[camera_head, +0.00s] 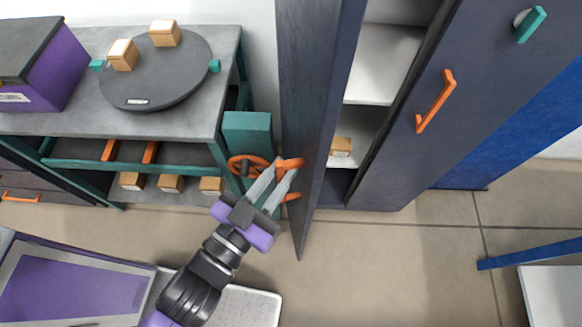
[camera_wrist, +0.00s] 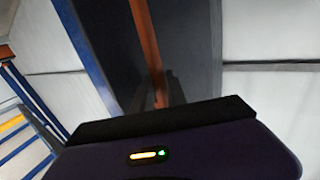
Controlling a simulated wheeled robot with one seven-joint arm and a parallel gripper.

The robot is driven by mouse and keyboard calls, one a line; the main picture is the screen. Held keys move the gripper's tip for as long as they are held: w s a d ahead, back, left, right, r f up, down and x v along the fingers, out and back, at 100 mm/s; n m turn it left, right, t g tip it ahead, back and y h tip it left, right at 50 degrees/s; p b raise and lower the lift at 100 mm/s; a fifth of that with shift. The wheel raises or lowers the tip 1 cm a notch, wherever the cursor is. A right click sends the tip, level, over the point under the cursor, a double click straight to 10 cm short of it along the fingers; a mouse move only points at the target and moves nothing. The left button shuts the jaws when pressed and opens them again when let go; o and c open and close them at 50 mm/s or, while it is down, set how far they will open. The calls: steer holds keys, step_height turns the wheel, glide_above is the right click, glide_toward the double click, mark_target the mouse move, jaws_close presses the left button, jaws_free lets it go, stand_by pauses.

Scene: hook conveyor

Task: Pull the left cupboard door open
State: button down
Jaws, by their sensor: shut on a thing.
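The left cupboard door (camera_head: 313,110) is dark and stands swung out from the cupboard, seen nearly edge-on. Shelves with a small wooden box (camera_head: 341,147) show in the opening behind it. My gripper (camera_head: 280,176) is shut on the orange handle (camera_head: 290,163) on the door's left face. In the wrist view the handle (camera_wrist: 147,45) runs down as an orange bar against the dark door (camera_wrist: 102,45).
A grey workbench (camera_head: 60,122) with a round turntable (camera_head: 150,85) and a purple box (camera_head: 45,65) stands at the left. A teal post with an orange wheel (camera_head: 245,166) is close beside my gripper. The floor (camera_head: 390,260) in front of the cupboard is clear.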

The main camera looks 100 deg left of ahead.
steer(key=shift+s+a, duration=0.1)
steer(key=shift+s, duration=0.1)
steer(key=c, duration=1.4)
jaws_free()
steer(key=shift+c, duration=0.2)
steer(key=shift+w, duration=0.1)
steer(key=b+v, duration=0.2)
steer(key=v, duration=0.5)
steer(key=shift+d, duration=0.4)
